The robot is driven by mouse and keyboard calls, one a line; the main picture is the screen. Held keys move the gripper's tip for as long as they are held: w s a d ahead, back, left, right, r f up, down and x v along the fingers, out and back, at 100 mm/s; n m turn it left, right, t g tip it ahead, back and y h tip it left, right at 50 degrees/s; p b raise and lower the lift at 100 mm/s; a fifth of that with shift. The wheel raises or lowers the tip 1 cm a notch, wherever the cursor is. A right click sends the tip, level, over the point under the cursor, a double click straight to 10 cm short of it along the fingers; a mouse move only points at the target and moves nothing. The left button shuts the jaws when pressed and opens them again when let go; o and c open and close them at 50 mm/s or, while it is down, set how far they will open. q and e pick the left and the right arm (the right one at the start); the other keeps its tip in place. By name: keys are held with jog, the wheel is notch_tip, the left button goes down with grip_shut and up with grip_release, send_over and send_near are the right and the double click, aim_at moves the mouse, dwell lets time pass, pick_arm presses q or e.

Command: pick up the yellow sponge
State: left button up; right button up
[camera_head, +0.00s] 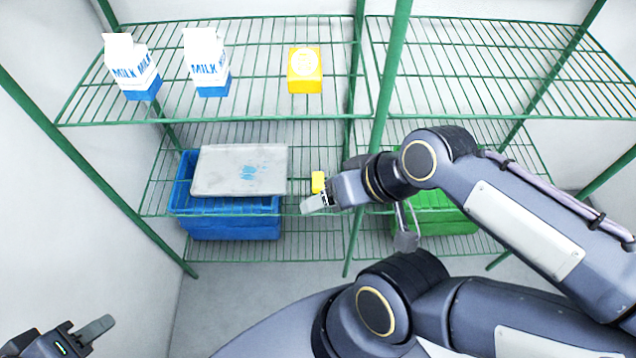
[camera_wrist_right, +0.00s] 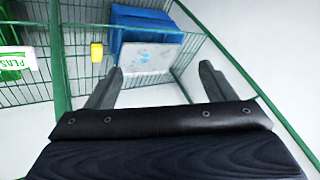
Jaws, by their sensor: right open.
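The small yellow sponge (camera_head: 318,182) lies on the lower wire shelf, just right of the blue crate. It also shows in the right wrist view (camera_wrist_right: 97,52), ahead of the fingers and left of the middle. My right gripper (camera_head: 360,221) is open and empty in front of this shelf, its two fingers (camera_wrist_right: 155,88) wide apart. The sponge is apart from both fingers in the wrist view. My left gripper (camera_head: 92,330) is at the bottom left corner, far from the sponge; one finger shows, and the rest is cut off.
A blue crate (camera_head: 235,228) with a grey tray (camera_head: 240,170) on it stands left of the sponge. A green crate (camera_head: 445,222) is to the right, beyond a green post (camera_head: 378,125). Two milk cartons (camera_head: 207,62) and a yellow box (camera_head: 305,70) stand on the upper shelf.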

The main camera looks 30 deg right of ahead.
jog(key=shift+m+g+y, duration=0.3)
jog(key=shift+m, duration=0.5)
jog(key=w+f+b, duration=0.1)
jog(key=w+f, duration=0.1)
jog(key=w, duration=0.1)
jog(key=w+d+f+b, duration=0.1)
jog(key=w+f+b, duration=0.1)
jog(key=w+f, duration=0.1)
jog(key=shift+w+d+f, duration=0.1)
jog(key=shift+d+f, duration=0.05)
jog(key=shift+d, duration=0.05)
jog(key=c, duration=0.3)
jog(key=m+g+h+b, duration=0.1)
jog(key=m+h+b, duration=0.2)
jog(key=h+b, duration=0.4)
send_near(318, 180)
jog(key=x, duration=0.2)
jog(key=shift+d+f, duration=0.2)
jog(key=shift+f, duration=0.05)
jog(key=shift+w+d+f, duration=0.1)
jog(key=shift+d+f, duration=0.05)
jog(key=shift+f, duration=0.1)
jog(key=b+x, duration=0.1)
jog(key=x, duration=0.6)
jog(key=shift+w+f+b, duration=0.1)
jog(key=shift+w+b, duration=0.05)
jog(key=shift+b, duration=0.25)
